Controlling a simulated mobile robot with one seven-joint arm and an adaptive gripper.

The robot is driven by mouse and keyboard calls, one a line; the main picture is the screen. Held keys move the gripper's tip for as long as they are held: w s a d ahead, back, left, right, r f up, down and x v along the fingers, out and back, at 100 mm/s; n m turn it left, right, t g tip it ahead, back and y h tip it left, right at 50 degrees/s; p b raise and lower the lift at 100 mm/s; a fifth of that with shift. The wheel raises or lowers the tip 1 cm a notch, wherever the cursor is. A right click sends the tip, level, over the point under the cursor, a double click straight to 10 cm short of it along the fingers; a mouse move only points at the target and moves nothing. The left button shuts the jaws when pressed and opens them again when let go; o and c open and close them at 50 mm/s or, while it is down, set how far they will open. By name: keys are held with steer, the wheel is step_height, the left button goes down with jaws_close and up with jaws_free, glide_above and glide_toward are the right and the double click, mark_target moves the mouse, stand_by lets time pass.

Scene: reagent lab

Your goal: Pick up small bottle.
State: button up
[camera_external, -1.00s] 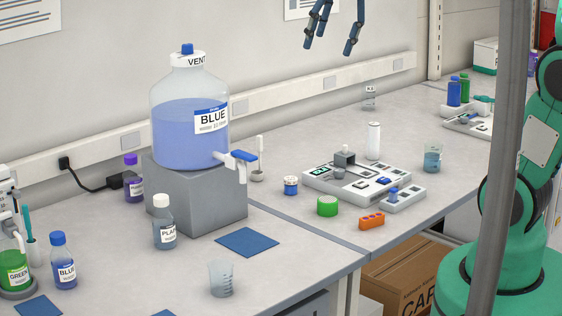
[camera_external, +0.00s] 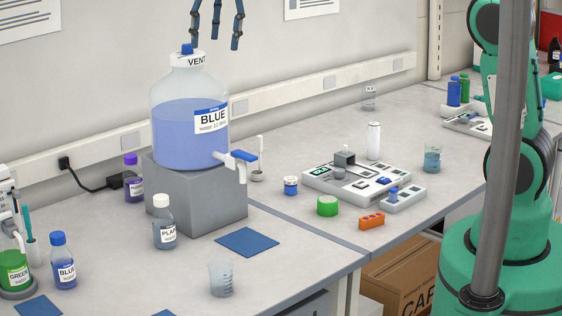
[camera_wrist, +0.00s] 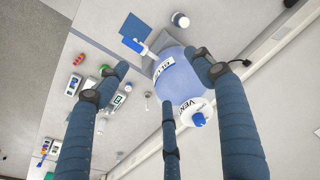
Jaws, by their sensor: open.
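Several small bottles stand on the bench. I cannot tell which the task means. A small bottle top also shows in the wrist view (camera_wrist: 180,20). In the wrist view my open fingers (camera_wrist: 162,75) spread around the view of the jug (camera_wrist: 180,78).
The jug sits on a grey block (camera_external: 212,205) with its tap facing right.

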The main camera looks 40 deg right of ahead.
steer(key=w+a+f+g+p, duration=0.1)
steer(key=w+a+f+p, duration=0.3)
steer(key=w+a+f, duration=0.4)
glide_above(163, 220)
steer(key=w+d, duration=0.1)
steer(key=w, duration=0.1)
steer(key=shift+m, duration=0.3)
steer(key=f, duration=2.4)
steer(key=shift+w+d+f, duration=0.1)
steer(key=shift+d, duration=0.1)
steer(key=shift+f, duration=0.15)
steer(key=shift+f+p, duration=0.45)
steer(key=shift+f, duration=3.75)
steer(key=shift+f, duration=0.15)
steer(key=shift+f+p, duration=0.65)
steer(key=shift+f, duration=1.75)
